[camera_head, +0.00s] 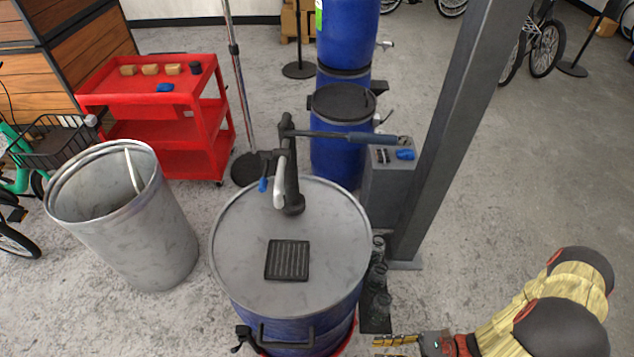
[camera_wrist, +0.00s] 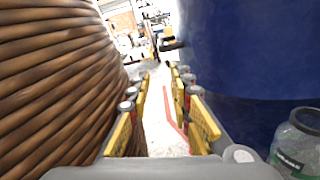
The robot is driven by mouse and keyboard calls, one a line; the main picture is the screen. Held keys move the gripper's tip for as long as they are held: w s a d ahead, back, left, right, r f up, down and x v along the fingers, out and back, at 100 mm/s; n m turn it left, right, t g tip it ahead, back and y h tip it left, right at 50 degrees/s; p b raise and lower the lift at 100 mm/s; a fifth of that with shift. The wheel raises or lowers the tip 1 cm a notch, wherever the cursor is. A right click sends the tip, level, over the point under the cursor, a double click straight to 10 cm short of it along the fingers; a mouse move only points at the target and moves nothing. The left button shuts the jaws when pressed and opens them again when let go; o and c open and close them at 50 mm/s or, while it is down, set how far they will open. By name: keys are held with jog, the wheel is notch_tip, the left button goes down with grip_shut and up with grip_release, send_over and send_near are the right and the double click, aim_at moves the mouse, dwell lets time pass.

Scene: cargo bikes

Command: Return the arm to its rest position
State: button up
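My arm enters at the bottom right of the head view, its pale and black links folded low. My gripper (camera_head: 398,341) is at the bottom edge, just right of the blue drum (camera_head: 305,325) with the grey lid. In the wrist view, the yellow-padded fingers of my gripper (camera_wrist: 167,112) stand apart with only floor seen between them. Nothing is held. The blue drum wall (camera_wrist: 245,60) fills the right of the wrist view, close beside the right finger; whether they touch cannot be told.
Clear jars (camera_head: 379,278) stand on a small side shelf by the drum; one jar (camera_wrist: 297,145) shows near my gripper. A brown ribbed surface (camera_wrist: 50,75) is close on the left. A grey post (camera_head: 455,120) rises behind. Floor right of it is open.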

jog(key=w+d+r+n+g+h, duration=0.2)
jog(key=w+d+r+n+h, duration=0.25)
jog(key=r, duration=0.55)
jog(key=w+d+r+n+g+h, duration=0.1)
jog(key=w+r+n+g+h, duration=0.25)
jog(key=r+n+h, duration=0.45)
jog(key=a+r+n+t+h, duration=0.1)
jog(key=r+n+t, duration=0.1)
jog(key=r, duration=0.6)
jog(key=s+a+r+n+t+h, duration=0.1)
jog(key=a+r+n+t+h, duration=0.1)
jog(key=r+t, duration=0.3)
jog(key=s+a+r+n+t+h, duration=0.1)
jog(key=a+r+n+t+h, duration=0.1)
jog(key=r, duration=1.1)
jog(key=shift+s+a+n+t, duration=0.2)
jog(key=shift+n+t, duration=0.55)
jog(key=shift+n, duration=0.3)
jog(key=shift+r+h, duration=0.1)
jog(key=shift+h, duration=0.15)
